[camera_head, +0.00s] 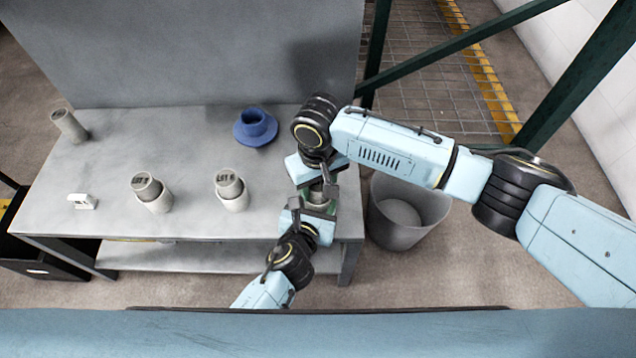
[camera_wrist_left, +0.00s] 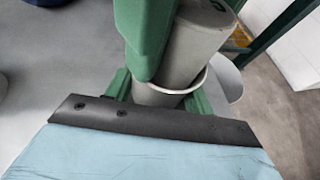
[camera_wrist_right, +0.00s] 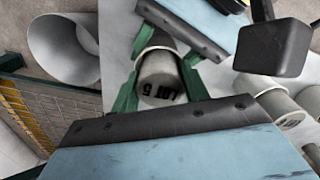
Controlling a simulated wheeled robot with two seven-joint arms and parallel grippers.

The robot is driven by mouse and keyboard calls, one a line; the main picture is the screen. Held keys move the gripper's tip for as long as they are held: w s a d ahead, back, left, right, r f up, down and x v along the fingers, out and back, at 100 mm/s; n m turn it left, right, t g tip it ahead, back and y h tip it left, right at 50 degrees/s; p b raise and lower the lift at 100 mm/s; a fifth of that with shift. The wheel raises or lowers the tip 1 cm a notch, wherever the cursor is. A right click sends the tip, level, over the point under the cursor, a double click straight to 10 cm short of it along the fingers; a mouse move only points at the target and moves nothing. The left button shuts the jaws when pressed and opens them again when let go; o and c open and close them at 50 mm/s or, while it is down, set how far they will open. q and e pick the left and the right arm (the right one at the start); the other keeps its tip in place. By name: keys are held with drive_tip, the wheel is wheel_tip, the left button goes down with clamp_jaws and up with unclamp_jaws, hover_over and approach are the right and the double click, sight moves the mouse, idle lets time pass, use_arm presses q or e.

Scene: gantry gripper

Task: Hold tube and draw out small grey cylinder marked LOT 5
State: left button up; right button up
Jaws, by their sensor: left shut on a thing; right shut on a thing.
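The small grey cylinder marked LOT 5 (camera_wrist_right: 160,84) is between the green fingers of my right gripper (camera_wrist_right: 158,92), which is shut on it. It also shows in the left wrist view (camera_wrist_left: 203,38), standing out of the mouth of a pale tube (camera_wrist_left: 155,96). My left gripper (camera_wrist_left: 165,98) is shut on this tube, below its rim. How far the cylinder still sits inside the tube cannot be told. In the head view both grippers meet over the table's right end, my right gripper (camera_head: 318,187) above my left (camera_head: 313,208), hiding most of both parts.
On the grey table (camera_head: 110,160) stand two other tubes with marked cylinders (camera_head: 147,186) (camera_head: 229,184). A plain grey cylinder (camera_head: 68,125), a blue flanged part (camera_head: 255,128) and a small white item (camera_head: 82,201) are also there. A grey bin (camera_head: 400,232) stands right of the table.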

drive_tip(key=shift+r, duration=0.25)
drive_tip(key=shift+r, duration=1.35)
drive_tip(key=shift+r, duration=1.45)
drive_tip(key=shift+r, duration=0.2)
drive_tip(key=shift+r, duration=1.35)
wheel_tip(320, 180, up, 3)
drive_tip(key=shift+f, duration=0.1)
